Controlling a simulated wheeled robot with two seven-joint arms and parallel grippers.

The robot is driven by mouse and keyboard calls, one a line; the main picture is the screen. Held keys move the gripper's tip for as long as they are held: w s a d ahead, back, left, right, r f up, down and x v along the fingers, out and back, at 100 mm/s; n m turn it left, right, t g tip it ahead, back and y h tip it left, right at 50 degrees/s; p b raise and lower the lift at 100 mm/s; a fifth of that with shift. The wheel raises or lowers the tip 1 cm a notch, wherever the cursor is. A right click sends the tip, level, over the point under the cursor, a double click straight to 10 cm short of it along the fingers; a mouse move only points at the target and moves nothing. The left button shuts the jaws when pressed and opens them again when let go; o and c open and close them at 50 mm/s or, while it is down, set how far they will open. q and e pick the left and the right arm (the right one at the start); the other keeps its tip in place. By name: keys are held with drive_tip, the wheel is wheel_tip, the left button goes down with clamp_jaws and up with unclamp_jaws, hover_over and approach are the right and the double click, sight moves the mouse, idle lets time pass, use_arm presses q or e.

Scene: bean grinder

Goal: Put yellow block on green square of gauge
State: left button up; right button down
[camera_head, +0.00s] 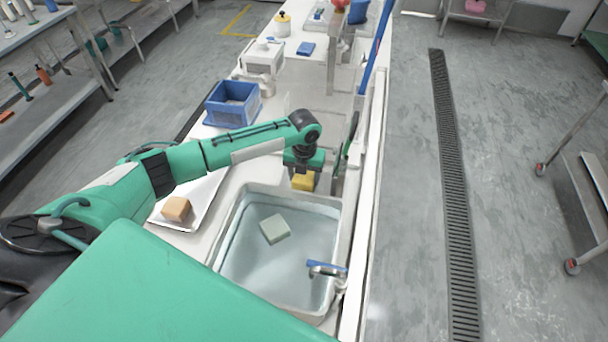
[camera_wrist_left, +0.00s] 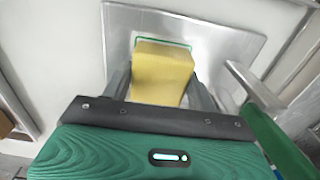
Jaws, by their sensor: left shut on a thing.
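The yellow block (camera_head: 303,182) is held in my left gripper (camera_head: 303,176), beyond the far edge of the sink. In the left wrist view, the two fingers are shut on opposite sides of the yellow block (camera_wrist_left: 162,72). Behind the block lies a metal plate, the gauge (camera_wrist_left: 232,48), with a thin green square outline (camera_wrist_left: 136,38) partly hidden by the block. The block overlaps the outline in this view; I cannot tell whether it touches the plate. The gauge is not clearly visible in the head view. My right gripper is not in view.
A sink (camera_head: 245,270) with a pale block (camera_head: 275,229) in it and a faucet (camera_head: 325,270) is nearest. A tan block (camera_head: 176,208) sits on a white tray (camera_head: 205,200) at left. A blue crate (camera_head: 233,103) stands behind my arm. A green-handled item (camera_head: 350,135) stands right of the gripper.

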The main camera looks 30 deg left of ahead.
use_arm(q)
drive_tip(key=shift+f, duration=0.1)
drive_tip(key=o, duration=1.1)
wheel_tip(320, 180, up, 12)
drive_tip(key=shift+r+b, duration=0.15)
drive_tip(key=shift+b, duration=0.75)
